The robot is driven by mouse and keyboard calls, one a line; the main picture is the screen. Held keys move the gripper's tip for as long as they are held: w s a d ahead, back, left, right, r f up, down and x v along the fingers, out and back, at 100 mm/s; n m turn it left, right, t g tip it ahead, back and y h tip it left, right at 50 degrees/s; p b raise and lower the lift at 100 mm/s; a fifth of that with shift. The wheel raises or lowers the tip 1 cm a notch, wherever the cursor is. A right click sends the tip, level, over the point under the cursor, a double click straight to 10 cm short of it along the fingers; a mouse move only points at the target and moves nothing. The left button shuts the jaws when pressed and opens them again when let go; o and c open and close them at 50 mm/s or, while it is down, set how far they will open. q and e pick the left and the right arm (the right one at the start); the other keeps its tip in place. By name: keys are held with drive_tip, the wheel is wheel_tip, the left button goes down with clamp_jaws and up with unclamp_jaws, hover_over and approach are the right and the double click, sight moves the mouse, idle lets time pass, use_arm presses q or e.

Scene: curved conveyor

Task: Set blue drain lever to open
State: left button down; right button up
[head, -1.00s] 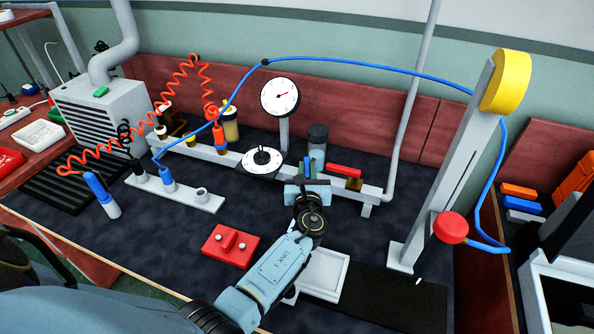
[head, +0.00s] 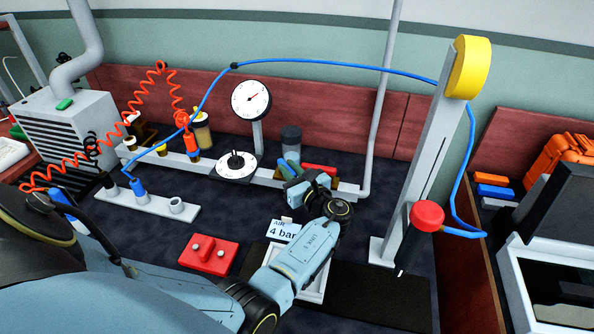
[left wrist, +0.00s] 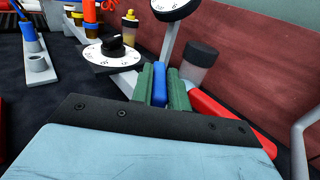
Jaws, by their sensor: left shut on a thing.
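The blue drain lever (left wrist: 159,84) stands between the two green fingers of my left gripper (left wrist: 163,86) in the left wrist view. The fingers are shut on it, and only its upper part shows. In the head view my left gripper (head: 288,169) is at the rail below the gauge, tilted to the left. The lever is mostly hidden there by the fingers and wrist. My right gripper is not in view.
A white dial with a black knob (head: 236,165) is close left of the gripper. A red bar (head: 319,170) and a dark-capped jar (head: 291,140) are close by. A round gauge (head: 251,99) stands behind. A red block (head: 208,254) lies in front.

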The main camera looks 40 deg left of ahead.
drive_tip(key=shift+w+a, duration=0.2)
use_arm(q)
drive_tip(key=c, duration=1.4)
unclamp_jaws()
drive_tip(key=shift+o, duration=0.2)
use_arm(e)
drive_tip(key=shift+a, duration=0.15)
use_arm(q)
drive_tip(key=shift+r, duration=0.1)
drive_tip(key=shift+d+t, duration=0.15)
drive_tip(key=shift+t, duration=0.15)
